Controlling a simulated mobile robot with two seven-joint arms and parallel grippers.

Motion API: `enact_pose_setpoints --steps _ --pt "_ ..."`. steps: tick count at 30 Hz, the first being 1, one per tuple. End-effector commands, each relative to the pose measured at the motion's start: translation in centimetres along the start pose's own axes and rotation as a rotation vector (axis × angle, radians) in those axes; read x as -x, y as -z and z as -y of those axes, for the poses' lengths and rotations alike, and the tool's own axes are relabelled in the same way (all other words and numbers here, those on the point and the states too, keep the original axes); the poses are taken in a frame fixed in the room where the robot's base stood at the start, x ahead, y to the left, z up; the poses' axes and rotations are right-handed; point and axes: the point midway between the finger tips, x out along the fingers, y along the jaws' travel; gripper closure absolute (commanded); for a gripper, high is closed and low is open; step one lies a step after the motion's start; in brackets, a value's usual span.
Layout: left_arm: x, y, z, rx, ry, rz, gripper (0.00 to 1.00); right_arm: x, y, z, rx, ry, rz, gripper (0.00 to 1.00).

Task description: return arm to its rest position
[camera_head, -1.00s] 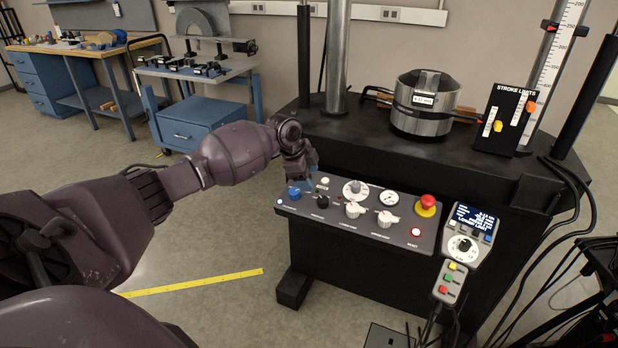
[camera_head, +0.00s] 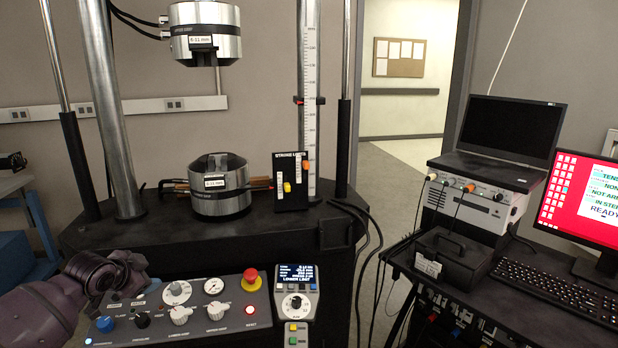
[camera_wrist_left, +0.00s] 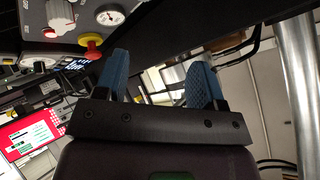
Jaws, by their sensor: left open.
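My left arm comes in at the lower left of the head view, with the left gripper (camera_head: 112,296) at the left end of the control panel (camera_head: 215,325). The fingers are mostly hidden there behind the wrist. In the left wrist view the blue-padded left gripper (camera_wrist_left: 160,82) is open, with nothing between its fingers. That view shows the panel's red emergency button (camera_wrist_left: 92,42) beyond the left finger. My right gripper is in neither view.
The testing machine's black table (camera_head: 270,228) carries the lower grip (camera_head: 220,205) and a steel column (camera_head: 112,120). The upper grip (camera_head: 205,48) hangs above. A pendant (camera_head: 297,290) is right of the panel. A cart with a laptop (camera_head: 510,125) and keyboard (camera_head: 560,290) stands at right.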

Motion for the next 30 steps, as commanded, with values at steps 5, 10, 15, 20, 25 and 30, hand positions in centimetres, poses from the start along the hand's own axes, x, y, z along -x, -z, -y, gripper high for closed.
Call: enact_pose_setpoints --steps 5,10,15,20,25,30 --pt "-0.1 0.1 -7.1 0.095 0.046 -0.141 0.37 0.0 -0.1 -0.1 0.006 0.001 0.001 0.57" --pt "1.5 -1.2 -14.1 0.205 0.070 -0.252 0.37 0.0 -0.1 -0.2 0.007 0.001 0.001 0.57" --pt "4.1 -3.5 -20.2 0.314 0.090 -0.315 0.37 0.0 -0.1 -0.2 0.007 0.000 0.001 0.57" --pt "7.0 -6.4 -25.0 0.402 0.115 -0.322 0.37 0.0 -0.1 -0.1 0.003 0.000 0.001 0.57" --pt "10.3 -10.2 -29.7 0.483 0.138 -0.268 0.37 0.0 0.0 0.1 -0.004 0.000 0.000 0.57" --pt "13.4 -14.8 -34.4 0.587 0.138 -0.160 0.37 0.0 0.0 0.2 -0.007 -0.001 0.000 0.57"
